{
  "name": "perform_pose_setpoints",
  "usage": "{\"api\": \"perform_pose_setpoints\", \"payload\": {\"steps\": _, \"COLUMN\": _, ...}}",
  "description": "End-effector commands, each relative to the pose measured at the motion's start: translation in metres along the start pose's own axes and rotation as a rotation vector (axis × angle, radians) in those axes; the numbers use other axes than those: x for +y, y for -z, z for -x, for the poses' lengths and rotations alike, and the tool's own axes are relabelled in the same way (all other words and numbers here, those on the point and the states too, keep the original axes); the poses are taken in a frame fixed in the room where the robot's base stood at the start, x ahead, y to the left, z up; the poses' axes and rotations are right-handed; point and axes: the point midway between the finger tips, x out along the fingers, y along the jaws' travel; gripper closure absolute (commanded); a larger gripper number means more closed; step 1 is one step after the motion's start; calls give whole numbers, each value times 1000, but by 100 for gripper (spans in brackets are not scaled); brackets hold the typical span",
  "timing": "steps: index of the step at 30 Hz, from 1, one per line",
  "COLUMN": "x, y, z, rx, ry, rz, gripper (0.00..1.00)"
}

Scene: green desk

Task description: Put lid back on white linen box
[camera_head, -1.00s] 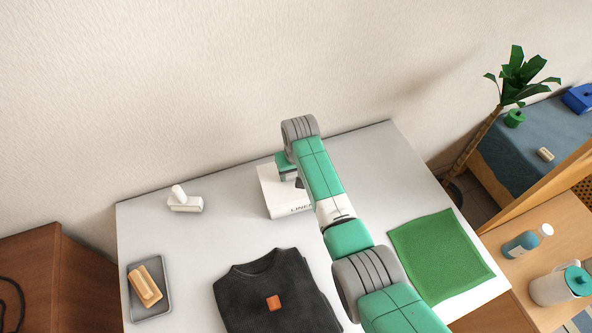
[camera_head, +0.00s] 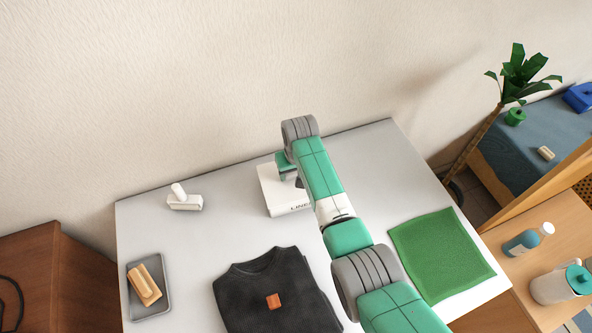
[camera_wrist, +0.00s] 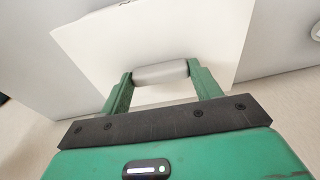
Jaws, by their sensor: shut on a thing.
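The white linen box (camera_head: 285,203) stands at the back middle of the desk, with dark lettering on its front, partly hidden by my arm. My gripper (camera_wrist: 160,76) is shut on the pale rounded handle (camera_wrist: 160,72) of the white lid (camera_wrist: 150,40), one green finger at each end. In the wrist view the lid is a flat white panel beyond the handle. In the head view the lid is at the box's top, largely merging with the white box. I cannot tell whether it rests fully on the rim.
A dark folded shirt (camera_head: 270,300) lies in front, a green cloth (camera_head: 440,255) at right. A white handled item (camera_head: 185,202) stands at back left. A grey tray (camera_head: 163,271) with a wooden brush (camera_head: 144,284) lies front left. The desk (camera_head: 225,232) is clear between them.

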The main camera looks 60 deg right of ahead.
Motion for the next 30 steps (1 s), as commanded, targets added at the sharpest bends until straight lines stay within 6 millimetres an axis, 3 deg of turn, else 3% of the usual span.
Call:
{"api": "perform_pose_setpoints", "payload": {"steps": 24, "x": 0, "y": -1, "z": -8, "rx": 0, "ry": 0, "rz": 0, "gripper": 60}}
{"api": "perform_pose_setpoints", "payload": {"steps": 25, "x": 0, "y": -1, "z": -8, "rx": 0, "ry": 0, "rz": 0, "gripper": 35}}
{"api": "perform_pose_setpoints", "payload": {"steps": 28, "x": 0, "y": -1, "z": -8, "rx": 0, "ry": 0, "rz": 0, "gripper": 16}}
{"api": "perform_pose_setpoints", "payload": {"steps": 30, "x": 0, "y": -2, "z": -8, "rx": 0, "ry": 0, "rz": 0, "gripper": 12}}
